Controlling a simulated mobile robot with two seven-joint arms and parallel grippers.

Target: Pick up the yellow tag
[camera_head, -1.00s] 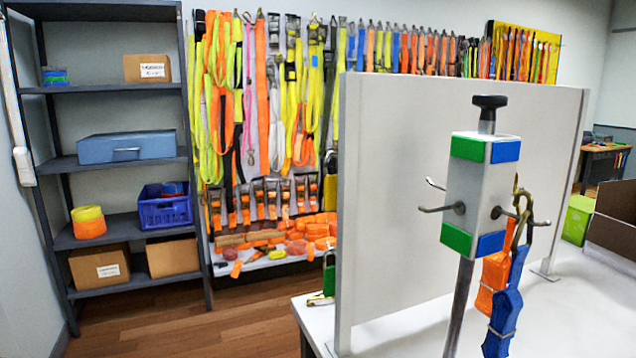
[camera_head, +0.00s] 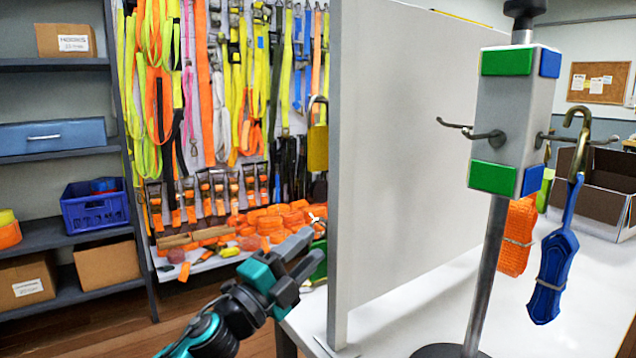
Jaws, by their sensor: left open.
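A yellow tag (camera_head: 317,148) with a dark loop above it hangs at the left edge of the upright grey panel, partly hidden by that edge. My left gripper (camera_head: 309,248) is open and empty, below the yellow tag and apart from it. A green piece (camera_head: 319,262) shows just behind its fingers, partly hidden by the gripper and the panel. My right gripper is out of view.
The grey panel (camera_head: 400,150) stands on a white table (camera_head: 390,325). To its right, a post with a hooked block (camera_head: 515,105) carries a blue strap bundle (camera_head: 552,275) and an orange one (camera_head: 517,235). Shelves stand at left.

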